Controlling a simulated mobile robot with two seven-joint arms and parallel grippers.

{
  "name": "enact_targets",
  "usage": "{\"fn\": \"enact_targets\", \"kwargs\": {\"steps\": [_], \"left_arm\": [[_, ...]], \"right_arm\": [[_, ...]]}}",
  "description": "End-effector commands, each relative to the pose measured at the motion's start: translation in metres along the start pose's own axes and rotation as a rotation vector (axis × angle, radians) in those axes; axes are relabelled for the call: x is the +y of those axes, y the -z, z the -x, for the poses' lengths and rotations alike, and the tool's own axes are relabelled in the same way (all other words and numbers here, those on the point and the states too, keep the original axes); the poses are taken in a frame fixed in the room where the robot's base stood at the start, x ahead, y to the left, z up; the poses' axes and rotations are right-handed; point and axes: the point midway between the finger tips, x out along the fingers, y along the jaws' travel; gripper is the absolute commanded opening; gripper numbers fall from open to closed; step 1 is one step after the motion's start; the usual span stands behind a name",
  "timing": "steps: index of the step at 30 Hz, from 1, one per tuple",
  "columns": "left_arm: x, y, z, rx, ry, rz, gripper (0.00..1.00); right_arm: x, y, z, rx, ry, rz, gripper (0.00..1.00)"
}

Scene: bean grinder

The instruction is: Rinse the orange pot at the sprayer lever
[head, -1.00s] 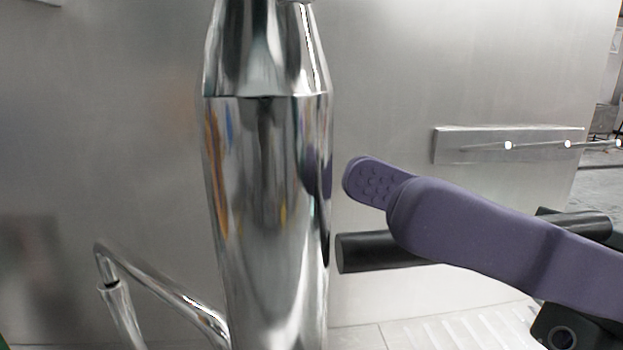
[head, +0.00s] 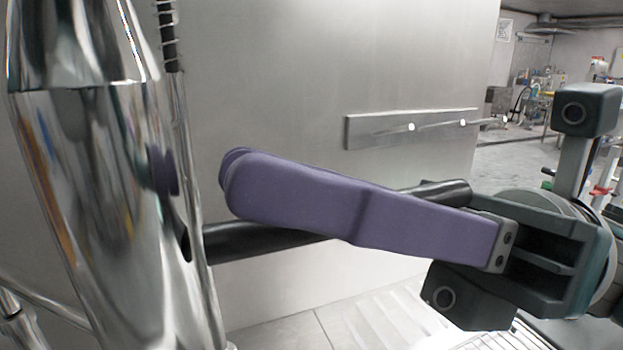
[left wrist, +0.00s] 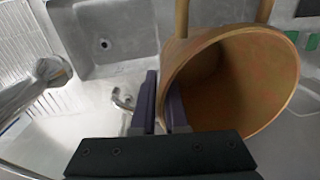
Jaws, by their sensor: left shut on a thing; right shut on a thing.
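The orange pot (left wrist: 232,80) shows in the left wrist view with its round opening facing the camera. My left gripper (left wrist: 164,92) is shut on the pot's near left rim. Its purple fingers partly hide the rim. Whether the pot is upright or tilted I cannot tell. In the head view, the black sprayer lever (head: 262,238) sticks out to the right from the chrome sprayer body (head: 95,190). My right gripper (head: 236,180) is shut on the lever, its purple fingers lying across it and hiding its middle. The pot and my left gripper are not in the head view.
A grey sink basin with a drain (left wrist: 104,44) lies left of the pot in the left wrist view. A small chrome tap (left wrist: 122,99) is beside the fingers. A steel wall with a rail (head: 412,127) stands behind the lever. A ribbed drainboard (head: 375,325) lies below.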

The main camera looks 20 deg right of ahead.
Motion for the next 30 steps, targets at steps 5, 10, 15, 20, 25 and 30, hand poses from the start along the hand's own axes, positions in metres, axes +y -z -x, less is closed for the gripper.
{"fn": "enact_targets", "kwargs": {"steps": [5, 10, 15, 20, 25, 30], "left_arm": [[0.0, 0.0, 0.001, 0.001, 0.0, 0.0, 0.0], [0.0, 0.0, 0.001, 0.001, 0.0, 0.0, 0.0], [0.0, 0.0, 0.001, 0.001, 0.0, 0.0, 0.0], [0.0, 0.0, -0.001, 0.001, 0.0, 0.0, 0.0], [0.002, 0.0, -0.029, 0.001, 0.0, 0.0, 0.0], [0.004, 0.0, -0.055, 0.001, 0.0, 0.0, 0.0]], "right_arm": [[0.0, 0.0, 0.0, -0.001, -0.001, 0.0, 0.0], [0.0, 0.0, 0.0, -0.001, -0.002, 0.0, 0.0], [0.0, -0.001, 0.0, -0.001, -0.002, 0.0, 0.0], [0.0, 0.001, 0.0, -0.003, -0.002, 0.0, 0.0], [-0.002, 0.009, 0.004, -0.051, -0.012, 0.001, 0.0], [-0.002, 0.01, 0.005, -0.118, -0.025, -0.004, 0.0]]}}
